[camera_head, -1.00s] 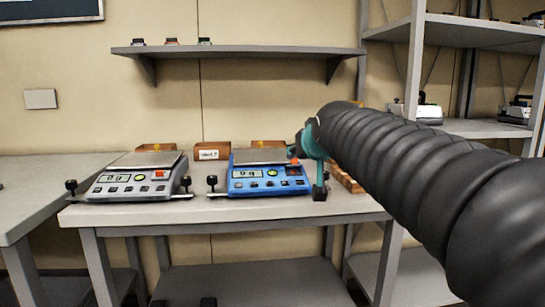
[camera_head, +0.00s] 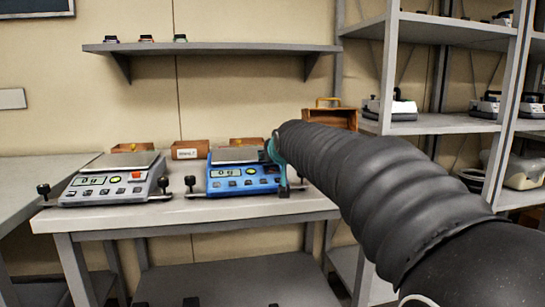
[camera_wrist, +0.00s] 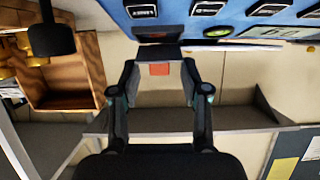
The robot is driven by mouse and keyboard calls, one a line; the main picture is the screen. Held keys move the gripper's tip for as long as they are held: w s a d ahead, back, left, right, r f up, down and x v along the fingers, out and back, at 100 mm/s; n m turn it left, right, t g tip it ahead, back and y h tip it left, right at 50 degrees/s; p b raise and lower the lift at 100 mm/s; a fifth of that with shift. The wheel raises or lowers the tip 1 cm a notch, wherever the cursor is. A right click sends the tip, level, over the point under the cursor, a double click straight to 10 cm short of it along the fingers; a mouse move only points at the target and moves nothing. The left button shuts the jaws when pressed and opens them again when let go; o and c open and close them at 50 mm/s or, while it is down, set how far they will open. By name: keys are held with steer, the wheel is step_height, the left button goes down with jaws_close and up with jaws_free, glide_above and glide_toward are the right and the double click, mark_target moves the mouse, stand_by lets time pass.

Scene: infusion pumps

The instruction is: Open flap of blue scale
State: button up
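The blue scale (camera_head: 243,187) sits on the bench with a metal plate on top and a display reading 0 g. Its right end is partly hidden by my arm. In the wrist view the blue scale (camera_wrist: 230,12) shows upside down along the top, with dark buttons. My gripper (camera_head: 277,168) is at its right end, mostly hidden in the head view. In the wrist view my gripper (camera_wrist: 158,66) has its fingers apart, with a dark flat piece (camera_wrist: 155,52) and a red square (camera_wrist: 159,69) between the tips. I cannot tell whether they touch, or whether the dark piece is the flap.
A grey scale (camera_head: 110,185) stands left of the blue one. Small brown boxes (camera_head: 190,150) line the back of the bench (camera_head: 180,215). A wooden box with a handle (camera_head: 331,117) stands behind my arm. Shelving (camera_head: 450,125) is at the right.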

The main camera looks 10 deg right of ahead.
jaws_close()
steer(key=shift+w+r, duration=0.1)
steer(key=shift+r, duration=0.05)
steer(key=shift+w+r+g+p, duration=0.15)
steer(key=shift+w+g+p, duration=0.1)
steer(key=shift+g, duration=0.4)
steer(key=shift+w+r+g+p, duration=0.1)
steer(key=shift+w+g+p, duration=0.1)
steer(key=shift+g, duration=0.45)
steer(key=shift+w+r+g, duration=0.1)
steer(key=shift+w+g, duration=0.2)
steer(key=shift+g, duration=0.6)
steer(key=shift+w+r+g, duration=0.1)
steer(key=shift+w+g, duration=0.2)
steer(key=shift+g, duration=0.6)
steer(key=shift+w+g, duration=0.1)
steer(key=shift+g, duration=0.2)
steer(key=shift+w+g, duration=0.4)
steer(key=shift+g, duration=0.7)
